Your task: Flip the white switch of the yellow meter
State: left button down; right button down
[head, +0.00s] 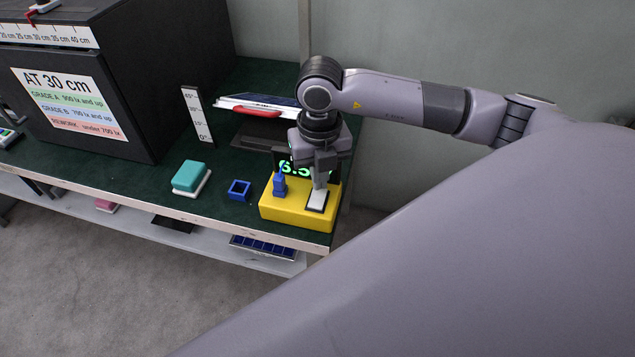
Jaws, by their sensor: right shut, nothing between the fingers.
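The yellow meter (288,213) sits on the dark green bench top near its front right corner. Its dark display with green digits (291,168) stands at the back, partly hidden behind my right gripper. The white switch (317,201) is on the right part of the meter's top. My right gripper (319,186) points down over the switch, shut and empty, its tips at or just above the switch's back part; I cannot tell if they touch. A blue plug-like piece (279,184) stands upright on the meter left of the switch. My left gripper is not in view.
A small blue square holder (239,190) and a teal block on a white base (190,177) stand left of the meter. A white angle scale (198,117) and a tilted panel with a red handle (257,111) are behind. A large black box (150,80) fills the back left.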

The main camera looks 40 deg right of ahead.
jog(key=shift+f+b, duration=0.75)
jog(key=shift+f, duration=0.2)
dwell(0.7)
jog(key=shift+r, duration=0.1)
jog(key=shift+r+p, duration=2.5)
jog(key=shift+r, duration=1.05)
jog(key=shift+f, duration=0.1)
